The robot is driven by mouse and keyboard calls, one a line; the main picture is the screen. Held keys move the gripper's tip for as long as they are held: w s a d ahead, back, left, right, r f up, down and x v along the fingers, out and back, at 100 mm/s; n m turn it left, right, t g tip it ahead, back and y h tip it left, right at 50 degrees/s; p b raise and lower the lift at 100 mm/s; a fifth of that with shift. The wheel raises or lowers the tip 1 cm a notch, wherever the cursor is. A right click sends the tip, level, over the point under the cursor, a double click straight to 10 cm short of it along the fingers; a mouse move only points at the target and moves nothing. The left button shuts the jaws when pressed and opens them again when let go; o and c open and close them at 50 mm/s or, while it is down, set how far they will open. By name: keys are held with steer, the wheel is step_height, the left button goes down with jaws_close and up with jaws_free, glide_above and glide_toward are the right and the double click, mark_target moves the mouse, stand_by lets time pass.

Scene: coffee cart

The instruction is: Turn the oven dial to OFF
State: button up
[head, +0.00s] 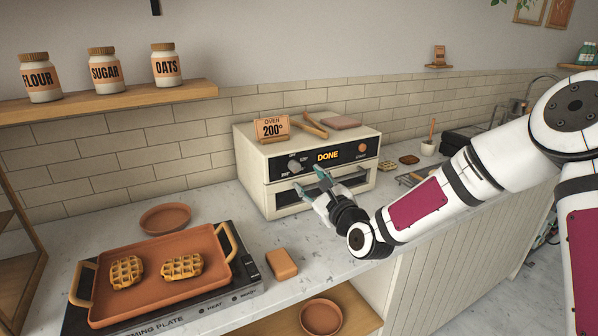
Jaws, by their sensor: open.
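The cream oven (260,195) stands on the counter against the tiled wall. Its dial (294,166) is a grey knob on the left of the dark front panel, with small markings around it that are too small to read. My gripper (309,182) is open and empty in front of the oven, just below and to the right of the dial. It appears apart from the dial. It hides part of the oven's front and door handle.
A terracotta tray (150,300) with two waffles sits on a warming plate at the left. A sponge-like block (282,263) lies on the counter before the oven.

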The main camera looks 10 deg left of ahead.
mark_target(297, 169)
steer(key=x, duration=0.8)
steer(key=shift+w, duration=0.1)
jaws_close()
